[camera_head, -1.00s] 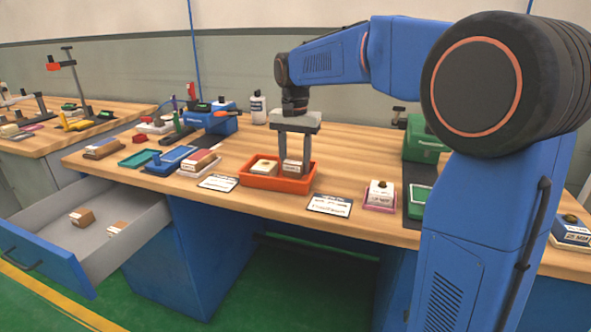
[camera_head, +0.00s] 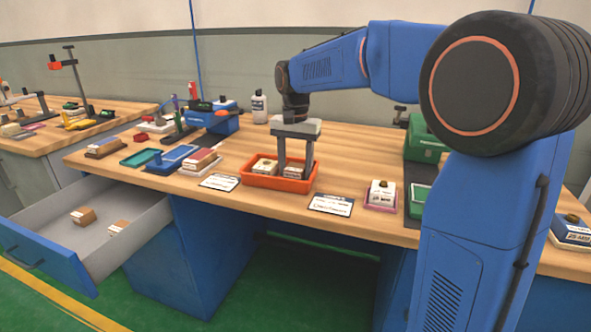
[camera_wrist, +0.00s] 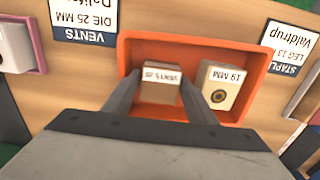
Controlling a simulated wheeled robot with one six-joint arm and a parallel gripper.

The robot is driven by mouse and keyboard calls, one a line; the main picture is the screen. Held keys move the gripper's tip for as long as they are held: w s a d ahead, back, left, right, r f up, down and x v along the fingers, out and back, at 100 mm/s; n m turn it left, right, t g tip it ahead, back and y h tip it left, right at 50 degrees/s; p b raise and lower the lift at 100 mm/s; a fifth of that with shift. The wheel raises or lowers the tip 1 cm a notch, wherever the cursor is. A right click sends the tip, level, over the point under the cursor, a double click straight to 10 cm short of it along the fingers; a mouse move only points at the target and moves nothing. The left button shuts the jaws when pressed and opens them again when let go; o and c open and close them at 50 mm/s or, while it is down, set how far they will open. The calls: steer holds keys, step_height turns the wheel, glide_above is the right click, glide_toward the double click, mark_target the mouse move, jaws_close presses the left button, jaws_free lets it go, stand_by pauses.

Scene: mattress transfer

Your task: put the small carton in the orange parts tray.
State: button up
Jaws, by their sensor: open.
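The small carton (camera_wrist: 160,83), brown with a white label, stands inside the orange parts tray (camera_wrist: 128,50) in the wrist view. In the head view the carton (camera_head: 293,172) is in the right part of the tray (camera_head: 264,184). My gripper (camera_head: 295,176) is open, with one finger on each side of the carton. In the wrist view my gripper (camera_wrist: 157,92) reaches down into the tray with its fingertips beside the carton; I cannot tell whether they touch it. A cream box labelled 19 MM (camera_wrist: 221,86) is beside the carton in the tray.
Label cards lie left (camera_head: 220,182) and right (camera_head: 331,205) of the tray. A white box in a pink tray (camera_head: 380,194) and a green case (camera_head: 424,140) are to the right. The bench behind the tray is mostly clear.

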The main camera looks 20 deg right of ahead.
mark_target(296, 167)
step_height(296, 167, up, 12)
stand_by(0.5)
steer(key=shift+s+f, duration=0.1)
